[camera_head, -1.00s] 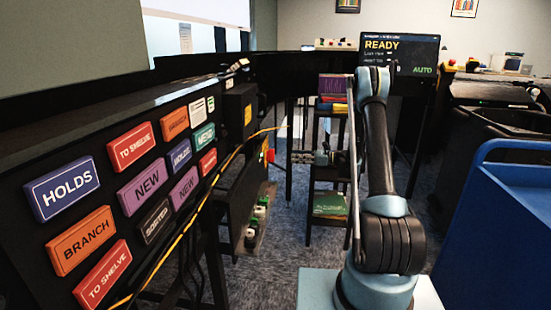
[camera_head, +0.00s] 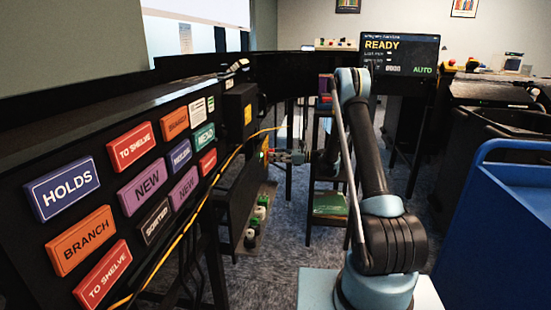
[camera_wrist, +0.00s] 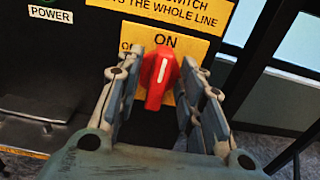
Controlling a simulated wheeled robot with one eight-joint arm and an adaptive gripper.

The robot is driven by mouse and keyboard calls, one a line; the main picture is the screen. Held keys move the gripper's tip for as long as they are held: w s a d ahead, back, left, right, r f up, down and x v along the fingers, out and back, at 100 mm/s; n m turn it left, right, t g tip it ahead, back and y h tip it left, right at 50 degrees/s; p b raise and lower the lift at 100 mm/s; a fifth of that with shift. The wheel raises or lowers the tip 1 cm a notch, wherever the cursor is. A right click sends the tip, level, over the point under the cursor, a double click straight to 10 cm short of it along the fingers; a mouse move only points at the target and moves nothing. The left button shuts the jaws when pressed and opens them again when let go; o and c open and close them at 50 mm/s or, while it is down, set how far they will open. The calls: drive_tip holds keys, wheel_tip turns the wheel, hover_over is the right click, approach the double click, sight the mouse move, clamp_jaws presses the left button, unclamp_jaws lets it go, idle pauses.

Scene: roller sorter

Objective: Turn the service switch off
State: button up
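The service switch (camera_wrist: 162,78) is a red knob with a white line in the wrist view. It is on a yellow plate (camera_wrist: 190,48) on a dark panel. The white line is near upright, close to the word ON; the other label is partly hidden by a finger. My gripper (camera_wrist: 163,68) is open, with one finger on each side of the knob. I see no clear contact with it. In the head view my gripper (camera_head: 290,157) is at the side of the dark cabinet, where the switch is too small to make out well.
A POWER label (camera_wrist: 50,13) with a green lamp is left of the switch. A yellow cable (camera_head: 215,172) hangs along the labelled panel on the left. A blue cart (camera_head: 500,220) stands at the right. The screen (camera_head: 400,55) reads READY and AUTO.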

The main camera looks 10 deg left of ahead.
clamp_jaws()
drive_tip(key=shift+s+f+n, duration=0.2)
drive_tip(key=shift+n, duration=2.8)
drive_tip(key=shift+s+f+n, duration=0.15)
drive_tip(key=shift+n, duration=2.85)
drive_tip(key=shift+s+f+n, duration=0.2)
drive_tip(key=shift+n, duration=2.8)
unclamp_jaws()
